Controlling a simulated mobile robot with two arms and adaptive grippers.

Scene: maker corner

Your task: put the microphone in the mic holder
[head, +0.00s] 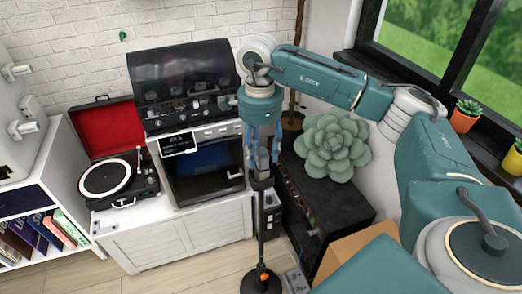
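A black mic stand (261,235) stands upright on a round base on the floor, in front of the white cabinet. My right gripper (262,158) points down over the top of the stand, its two fingers on either side of a dark, narrow shape. I cannot tell whether that shape is the microphone, the mic holder or both, or whether the fingers press on it. The microphone is not clearly distinguishable anywhere else. My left gripper is out of view.
A black oven-like machine (205,165) and a turntable with a red-lined lid (112,180) stand on the white cabinet (150,243). A black amplifier-like box (340,195) bearing a large succulent (332,146) is close right of the stand. Bare floor (190,275) lies front left.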

